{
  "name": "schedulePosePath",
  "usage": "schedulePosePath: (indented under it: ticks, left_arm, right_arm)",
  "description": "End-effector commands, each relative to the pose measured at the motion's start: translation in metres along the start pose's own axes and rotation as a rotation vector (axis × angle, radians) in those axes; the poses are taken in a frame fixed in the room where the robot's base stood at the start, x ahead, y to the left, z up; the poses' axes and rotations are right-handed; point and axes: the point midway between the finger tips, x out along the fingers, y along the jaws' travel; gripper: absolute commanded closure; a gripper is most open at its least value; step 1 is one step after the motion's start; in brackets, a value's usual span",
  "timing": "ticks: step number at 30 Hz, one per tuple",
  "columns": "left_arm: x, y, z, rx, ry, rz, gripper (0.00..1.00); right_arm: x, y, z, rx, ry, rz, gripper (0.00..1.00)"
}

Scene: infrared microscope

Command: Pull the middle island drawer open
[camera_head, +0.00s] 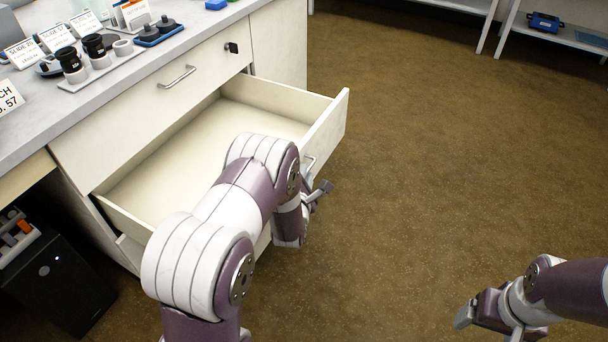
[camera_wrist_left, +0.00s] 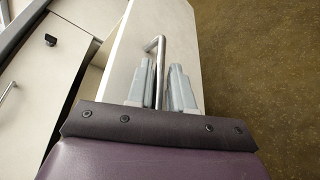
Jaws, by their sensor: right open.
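The middle island drawer (camera_head: 325,130) is pulled well out from the white island, and its inside is empty where I can see it. My left arm hides part of it. Its metal bar handle (camera_head: 309,161) is on the front panel and also shows in the left wrist view (camera_wrist_left: 160,50). My left gripper (camera_head: 314,191) is at this handle. In the left wrist view its two fingers (camera_wrist_left: 160,90) stand close on either side of the bar, shut on it. My right gripper (camera_head: 490,325) is open and empty over the floor at lower right.
A closed upper drawer (camera_head: 150,95) with a handle and a lock is above the open one. Slide signs and microscope parts stand on the countertop (camera_head: 110,85). A black computer case (camera_head: 60,280) is at lower left. The brown floor (camera_head: 430,150) is clear.

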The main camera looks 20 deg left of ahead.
Motion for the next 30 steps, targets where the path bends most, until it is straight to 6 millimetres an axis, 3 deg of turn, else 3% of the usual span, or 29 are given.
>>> schedulePosePath:
  ticks: [10, 21, 25, 30]
  left_arm:
    - [-0.008, 0.003, 0.002, 0.000, 0.000, 0.000, 0.79]
    - [-0.101, 0.004, 0.003, 0.001, -0.001, -0.002, 0.79]
    - [-0.120, 0.002, 0.002, 0.001, -0.001, -0.001, 0.79]
    - [-0.127, 0.000, 0.000, 0.000, -0.001, 0.001, 0.79]
  right_arm:
    - [-0.006, 0.000, -0.001, 0.000, 0.000, 0.000, 0.17]
    - [-0.045, 0.000, -0.005, 0.000, 0.000, 0.000, 0.17]
    - [-0.050, 0.000, -0.006, 0.000, 0.000, 0.000, 0.17]
    - [-0.050, 0.000, -0.006, 0.000, 0.000, 0.000, 0.17]
